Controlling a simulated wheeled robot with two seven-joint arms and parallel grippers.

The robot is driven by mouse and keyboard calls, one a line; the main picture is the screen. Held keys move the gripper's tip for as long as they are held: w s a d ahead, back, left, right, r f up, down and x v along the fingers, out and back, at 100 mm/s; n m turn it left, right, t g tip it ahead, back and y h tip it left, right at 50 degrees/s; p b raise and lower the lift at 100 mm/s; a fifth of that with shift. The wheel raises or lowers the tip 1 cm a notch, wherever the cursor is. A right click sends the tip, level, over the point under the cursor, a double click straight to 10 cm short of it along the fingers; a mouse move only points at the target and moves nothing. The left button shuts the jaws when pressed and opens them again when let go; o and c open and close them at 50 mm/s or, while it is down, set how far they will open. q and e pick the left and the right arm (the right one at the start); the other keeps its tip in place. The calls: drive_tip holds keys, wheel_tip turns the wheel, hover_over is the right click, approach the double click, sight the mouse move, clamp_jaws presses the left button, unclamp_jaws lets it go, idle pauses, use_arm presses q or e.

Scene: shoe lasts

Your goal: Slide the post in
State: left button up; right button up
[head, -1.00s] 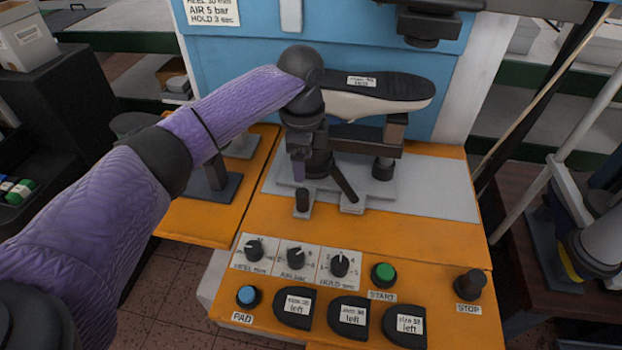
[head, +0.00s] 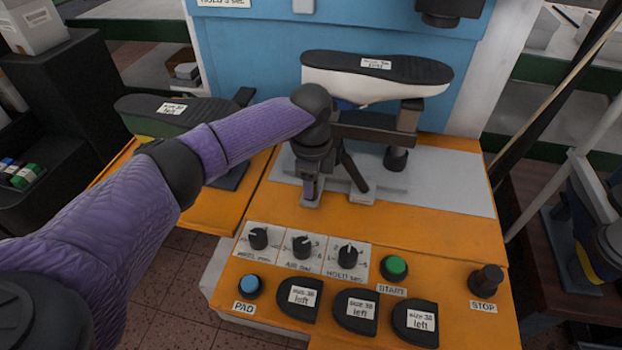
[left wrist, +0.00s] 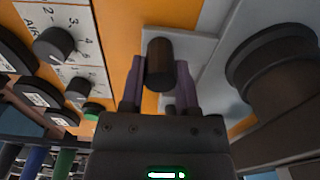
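A short dark upright knob (head: 309,192) stands on a grey plate at the front of the post assembly, and it shows brown in the left wrist view (left wrist: 160,62). My left gripper (head: 310,182) points down at the knob. Its purple fingers (left wrist: 160,80) stand on either side of it, with narrow gaps showing, so it looks open around the knob. A black-soled shoe last (head: 380,80) with a label lies sole up on the dark post support (head: 375,130). My arm hides part of the assembly. My right gripper is not in view.
A slanted dark lever (head: 355,172) stands just right of the knob. The orange panel (head: 440,240) in front holds dials, a green START button (head: 394,267), a STOP knob (head: 486,280) and several black labelled pieces. Another last (head: 175,114) sits at the left.

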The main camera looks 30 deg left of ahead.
use_arm(q)
clamp_jaws()
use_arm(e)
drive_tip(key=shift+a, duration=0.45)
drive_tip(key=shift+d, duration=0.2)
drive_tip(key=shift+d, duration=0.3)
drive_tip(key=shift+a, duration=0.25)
